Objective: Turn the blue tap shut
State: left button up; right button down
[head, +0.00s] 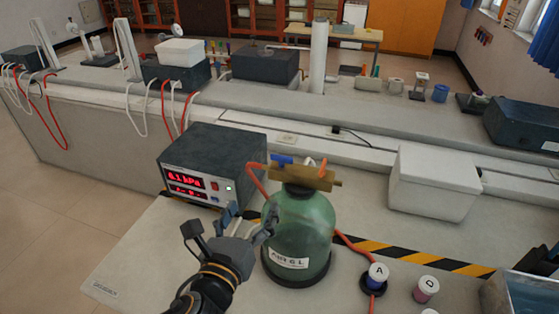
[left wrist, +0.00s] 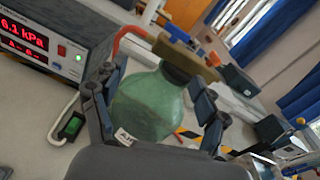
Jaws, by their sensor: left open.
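The blue tap (head: 282,159) is a small blue lever on the left part of a brass block (head: 305,178). The block sits on the neck of a green glass bottle (head: 300,232) labelled as air. The lever looks roughly in line with the block, but its exact angle is hard to tell. My left gripper (head: 250,218) is open and empty, in front and left of the bottle, below the tap. My right gripper is not in view.
An orange lever (head: 322,166) stands on the same block. An orange hose (head: 254,182) rises beside the pressure meter (head: 213,162), which is close on the left. A white box (head: 433,182) stands at right. Labelled pots (head: 426,288) sit front right. Bare bench lies front left.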

aim_at(281, 160)
pick_arm(q)
jog(key=w+d+m+p, duration=0.1)
jog(key=w, duration=0.2)
jog(key=w+d+r+m+p, duration=0.1)
jog(key=w+d, duration=0.1)
jog(key=w, duration=0.2)
jog(key=w+d+r+m+h+p, duration=0.1)
jog(key=w+d, duration=0.1)
jog(key=w, duration=0.2)
jog(key=shift+w+r+t, duration=0.15)
jog(key=shift+t, duration=0.15)
jog(key=shift+w+d, duration=0.2)
jog(key=shift+w, duration=0.4)
jog(key=c, duration=1.2)
